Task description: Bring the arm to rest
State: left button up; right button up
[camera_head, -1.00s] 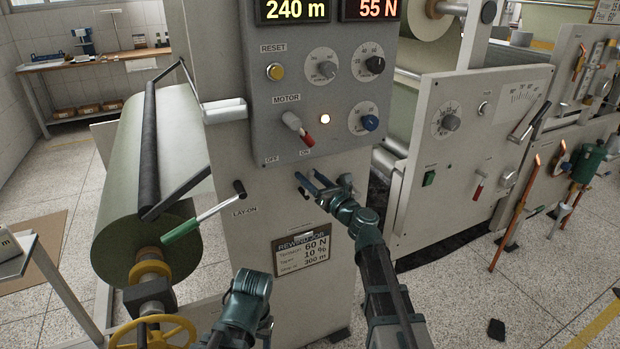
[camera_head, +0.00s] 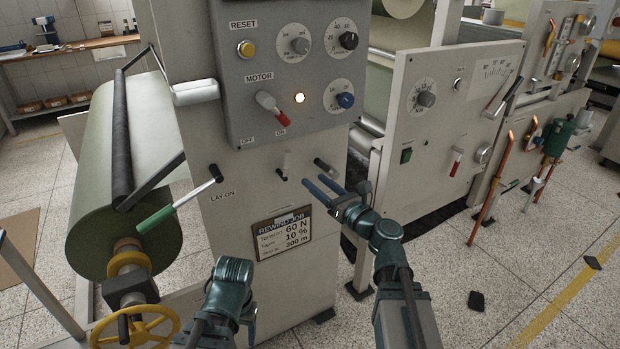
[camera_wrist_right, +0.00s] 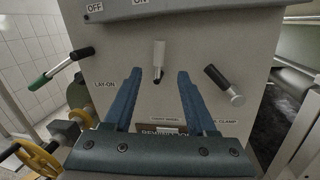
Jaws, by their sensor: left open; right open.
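My right gripper (camera_head: 314,186) is open and empty, with its two blue fingers pointing at the lower front of the grey machine cabinet (camera_head: 222,238).
A large paper roll (camera_head: 95,225) with a green-handled lay-on lever (camera_head: 175,206) and yellow handwheel (camera_head: 135,328) stands at left. The panel above has a red-tipped motor switch (camera_head: 272,107) and lit lamp (camera_head: 299,98). A job card (camera_head: 284,233) hangs below.

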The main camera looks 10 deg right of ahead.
jog(key=shift+s+d, duration=0.1)
jog(key=shift+s, duration=0.1)
jog(key=s+a+f+n+g+y, duration=0.1)
jog(key=s+a+f+n+g, duration=0.4)
jog(key=a+n, duration=0.4)
jog(key=s+a+f+n+g+y, duration=0.1)
jog(key=s+a+f+n+g, duration=0.3)
jog(key=a+f+n, duration=0.45)
jog(key=s+d+f+n+g+h, duration=0.1)
jog(key=s+f+n+g+h, duration=0.85)
jog(key=n, duration=0.55)
jog(key=s+d+n+t+h, duration=0.1)
jog(key=s+d+n+h, duration=0.1)
jog(key=s+d+n, duration=0.2)
notch_tip(320, 180, up, 13)
jog(key=p, duration=1.4)
jog(key=shift+w+a, duration=0.2)
jog(key=shift+w, duration=0.1)
